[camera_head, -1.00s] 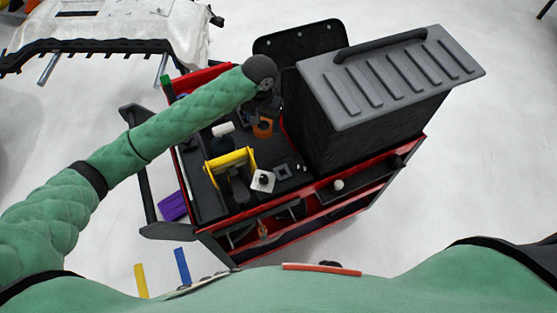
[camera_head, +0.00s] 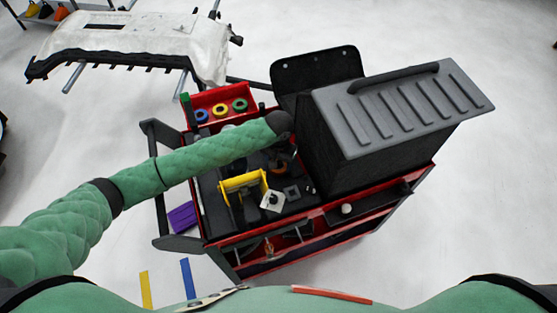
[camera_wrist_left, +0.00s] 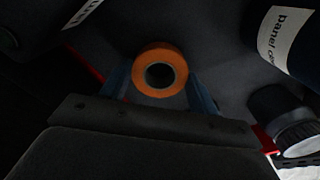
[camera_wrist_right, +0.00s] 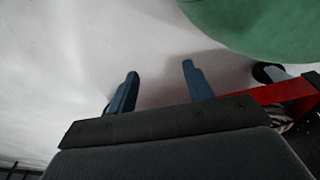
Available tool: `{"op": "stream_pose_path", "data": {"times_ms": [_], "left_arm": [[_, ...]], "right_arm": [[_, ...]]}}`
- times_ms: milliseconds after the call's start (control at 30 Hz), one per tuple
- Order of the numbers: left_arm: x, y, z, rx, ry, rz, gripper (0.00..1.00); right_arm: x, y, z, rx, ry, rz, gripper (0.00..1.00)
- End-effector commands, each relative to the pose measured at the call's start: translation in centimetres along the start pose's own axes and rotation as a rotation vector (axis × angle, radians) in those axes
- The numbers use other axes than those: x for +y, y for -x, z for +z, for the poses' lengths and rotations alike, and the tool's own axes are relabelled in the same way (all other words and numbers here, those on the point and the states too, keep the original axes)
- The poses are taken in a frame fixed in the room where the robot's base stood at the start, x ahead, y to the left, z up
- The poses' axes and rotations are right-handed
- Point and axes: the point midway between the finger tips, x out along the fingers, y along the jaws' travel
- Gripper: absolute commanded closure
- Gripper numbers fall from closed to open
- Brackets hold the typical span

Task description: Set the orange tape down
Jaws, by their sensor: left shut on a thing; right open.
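The orange tape (camera_head: 279,169) is a ring low over the black cart top (camera_head: 209,190), between the yellow holder and the grey-lidded box. In the left wrist view the orange tape (camera_wrist_left: 141,72) sits between the two blue fingers of my left gripper (camera_wrist_left: 157,88), which is shut on it. In the head view my left gripper (camera_head: 279,150) is dark and partly hidden by its wrist. I cannot tell whether the tape touches the surface. My right gripper (camera_wrist_right: 160,72) is open and empty in the right wrist view, above pale floor.
The grey-lidded box (camera_head: 372,145) stands close right of the left gripper. A yellow holder (camera_head: 240,183) and a white square piece (camera_head: 272,201) are in front. A red bin (camera_head: 187,102) at the back left holds blue, yellow and green rolls. A labelled bottle (camera_wrist_left: 288,40) is nearby.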

Motion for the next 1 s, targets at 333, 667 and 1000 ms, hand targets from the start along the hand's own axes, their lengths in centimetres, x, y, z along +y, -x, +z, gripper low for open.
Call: {"op": "stream_pose_path", "data": {"times_ms": [333, 667, 1000], "left_arm": [[0.0, -0.2, 0.0, 0.0, 0.0, 0.0, 0.37], [0.0, -0.2, 0.0, 0.0, 0.0, 0.0, 0.18], [0.0, 2.3, -0.1, 0.002, 0.0, 0.001, 0.18]], "right_arm": [[0.0, 0.0, 0.1, 0.0, 0.0, 0.0, 0.49], [0.2, -0.1, 0.1, 0.0, 0.0, 0.002, 0.49], [-0.2, -0.1, -2.5, 0.021, 0.0, -0.001, 0.49]]}}
